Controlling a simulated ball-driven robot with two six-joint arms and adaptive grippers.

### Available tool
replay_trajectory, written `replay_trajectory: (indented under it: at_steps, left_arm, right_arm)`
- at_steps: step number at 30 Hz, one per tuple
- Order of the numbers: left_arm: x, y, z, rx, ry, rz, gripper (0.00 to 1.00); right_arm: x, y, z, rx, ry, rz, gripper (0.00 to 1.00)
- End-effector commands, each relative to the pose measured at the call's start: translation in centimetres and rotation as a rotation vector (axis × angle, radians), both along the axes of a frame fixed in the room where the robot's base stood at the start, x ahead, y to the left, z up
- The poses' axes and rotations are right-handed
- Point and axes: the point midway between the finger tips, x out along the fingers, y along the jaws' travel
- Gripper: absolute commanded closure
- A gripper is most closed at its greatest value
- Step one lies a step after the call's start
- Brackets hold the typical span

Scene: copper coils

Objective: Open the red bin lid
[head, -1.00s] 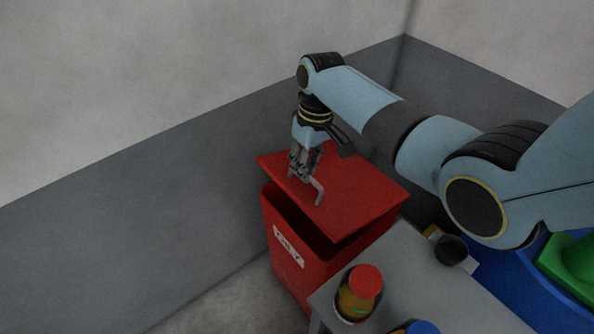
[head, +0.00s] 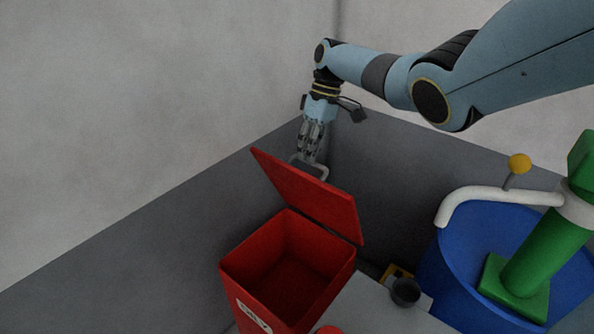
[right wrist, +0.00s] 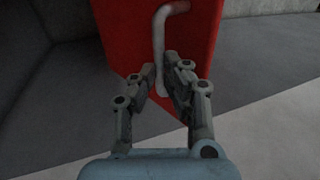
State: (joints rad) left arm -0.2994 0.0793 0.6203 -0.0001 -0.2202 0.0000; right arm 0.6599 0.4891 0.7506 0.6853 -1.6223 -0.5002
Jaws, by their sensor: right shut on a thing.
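The red bin (head: 242,285) stands low in the middle of the head view, with its empty-looking inside showing. Its red lid (head: 308,196) is raised and tilted up steeply, hinged along the bin's far right side. My right gripper (head: 309,160) is at the lid's far side, shut on the grey lid handle (head: 324,173). In the right wrist view the fingers (right wrist: 160,75) close around the lower part of the bent handle (right wrist: 160,38), in front of the red lid (right wrist: 118,35). My left gripper is in neither view.
A grey table (head: 370,310) stands right of the bin, with a red cap (head: 328,330) at the frame's bottom edge. A dark cup (head: 405,291) sits behind it. A blue drum (head: 455,245) with a green device (head: 535,255) and white pipe (head: 490,193) stands at right.

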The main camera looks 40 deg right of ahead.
Motion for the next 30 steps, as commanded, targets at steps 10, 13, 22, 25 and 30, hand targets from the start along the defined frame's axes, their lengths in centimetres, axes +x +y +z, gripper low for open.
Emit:
replay_trajectory:
  at_steps: [10, 13, 22, 25, 30]
  left_arm:
    - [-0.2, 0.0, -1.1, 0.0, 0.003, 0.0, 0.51]
    - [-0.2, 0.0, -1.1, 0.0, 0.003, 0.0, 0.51]
    - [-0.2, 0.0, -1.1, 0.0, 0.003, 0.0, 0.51]
    - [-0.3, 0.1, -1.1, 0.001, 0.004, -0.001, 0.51]
    - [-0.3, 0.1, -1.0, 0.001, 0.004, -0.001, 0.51]
  right_arm:
    - [-0.5, -2.1, -1.1, -0.011, 0.015, -0.003, 1.0]
    - [-0.5, -2.1, -1.1, -0.01, 0.015, -0.002, 1.0]
    - [-0.4, -2.0, -1.1, -0.009, 0.015, -0.001, 0.86]
    - [-0.4, -2.0, -1.1, -0.009, 0.015, -0.001, 0.73]
    - [-0.4, -2.0, -1.0, -0.009, 0.015, -0.002, 0.66]
